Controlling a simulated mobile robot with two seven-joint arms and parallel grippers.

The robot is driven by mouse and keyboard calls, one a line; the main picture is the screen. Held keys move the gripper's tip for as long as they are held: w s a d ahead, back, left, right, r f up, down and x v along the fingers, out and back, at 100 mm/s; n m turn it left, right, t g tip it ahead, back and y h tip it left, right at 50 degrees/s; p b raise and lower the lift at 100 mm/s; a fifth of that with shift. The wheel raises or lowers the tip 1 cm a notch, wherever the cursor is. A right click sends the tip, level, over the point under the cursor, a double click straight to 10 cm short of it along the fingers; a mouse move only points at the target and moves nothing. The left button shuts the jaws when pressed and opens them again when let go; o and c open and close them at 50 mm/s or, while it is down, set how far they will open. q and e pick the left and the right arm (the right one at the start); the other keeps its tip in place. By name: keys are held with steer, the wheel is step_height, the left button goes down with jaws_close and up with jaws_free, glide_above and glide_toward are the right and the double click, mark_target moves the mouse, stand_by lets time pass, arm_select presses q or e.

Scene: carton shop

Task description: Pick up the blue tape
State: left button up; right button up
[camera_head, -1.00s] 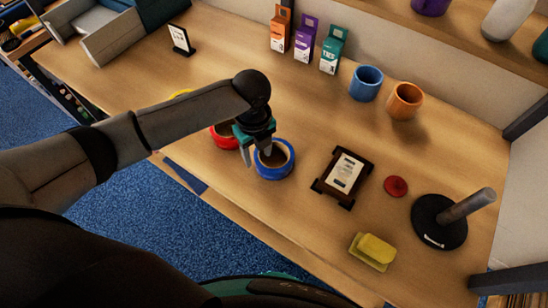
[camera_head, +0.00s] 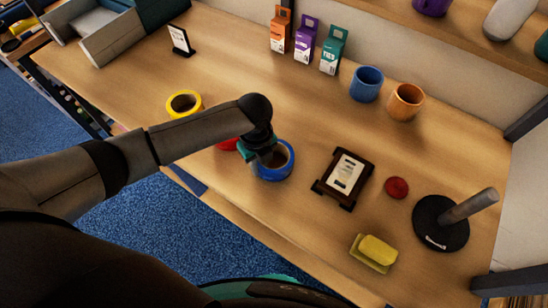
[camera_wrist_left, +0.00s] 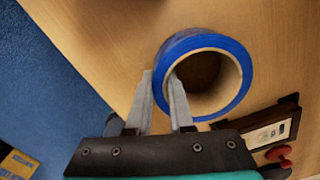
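The blue tape (camera_head: 289,164) lies flat on the table near its front edge, and it also shows in the left wrist view (camera_wrist_left: 240,72). My left gripper (camera_head: 263,160) is down at the left side of the roll. In the left wrist view the fingers (camera_wrist_left: 161,88) are apart, one outside the roll and one at its hole, with the roll's wall between them. I cannot see clearly whether they touch it. My forearm and hand hide part of the roll in the head view. My right gripper is not in view.
A red tape (camera_head: 227,144) is close on the left, mostly hidden by my arm. A yellow tape (camera_head: 184,103) lies behind my arm. Mugs (camera_head: 366,84) stand behind.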

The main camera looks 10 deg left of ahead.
arm_select(q)
jaws_close()
steer(key=shift+r, duration=0.1)
stand_by(0.3)
